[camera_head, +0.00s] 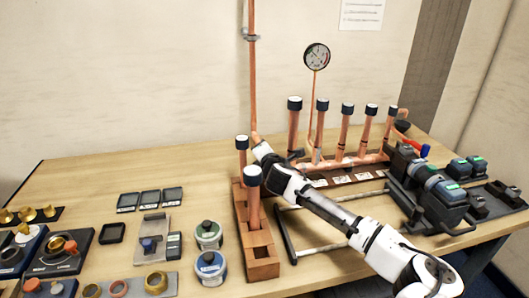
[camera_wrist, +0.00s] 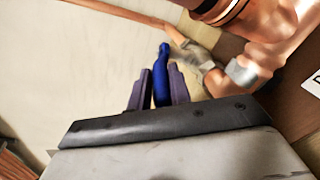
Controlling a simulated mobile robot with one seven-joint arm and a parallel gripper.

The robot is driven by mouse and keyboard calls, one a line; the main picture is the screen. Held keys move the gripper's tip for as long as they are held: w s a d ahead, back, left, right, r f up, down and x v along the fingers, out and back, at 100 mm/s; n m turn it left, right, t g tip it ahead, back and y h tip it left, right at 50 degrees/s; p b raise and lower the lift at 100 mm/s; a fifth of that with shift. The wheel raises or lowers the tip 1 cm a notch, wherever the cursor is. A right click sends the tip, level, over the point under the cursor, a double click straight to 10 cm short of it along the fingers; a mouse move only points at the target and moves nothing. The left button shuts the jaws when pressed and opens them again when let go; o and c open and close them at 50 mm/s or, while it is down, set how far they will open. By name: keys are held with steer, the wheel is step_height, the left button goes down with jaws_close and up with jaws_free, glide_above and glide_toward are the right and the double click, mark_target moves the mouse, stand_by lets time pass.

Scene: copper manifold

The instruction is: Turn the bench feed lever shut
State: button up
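The bench feed lever, a blue handle (camera_wrist: 162,72), shows in the wrist view beside a silvery valve body (camera_wrist: 197,56) on a thin copper pipe (camera_wrist: 130,14). My gripper (camera_wrist: 159,84) has one dark finger on each side of the handle, and the handle fills the space between them. The handle's end sticks out past the fingertips. In the head view my gripper (camera_head: 276,160) is at the left end of the copper manifold (camera_head: 350,160), near the foot of the tall pipe. The lever is hidden there behind my arm. The lever's turn angle is hard to tell.
Several capped copper uprights (camera_head: 322,118) stand on the manifold beside my gripper. A wooden block (camera_head: 262,262) with capped pipes is just left of my arm. A pressure gauge (camera_head: 317,56) rises behind. Another blue handle (camera_head: 424,151) with red is at the right. Bench space behind the trays is clear.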

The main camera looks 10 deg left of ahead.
steer(key=o, duration=0.4)
steer(key=shift+s+d, duration=0.15)
steer(key=shift+s, duration=0.05)
steer(key=b+v, duration=0.4)
steer(key=v, duration=0.9)
steer(key=shift+s+r, duration=0.1)
steer(key=shift+s, duration=0.1)
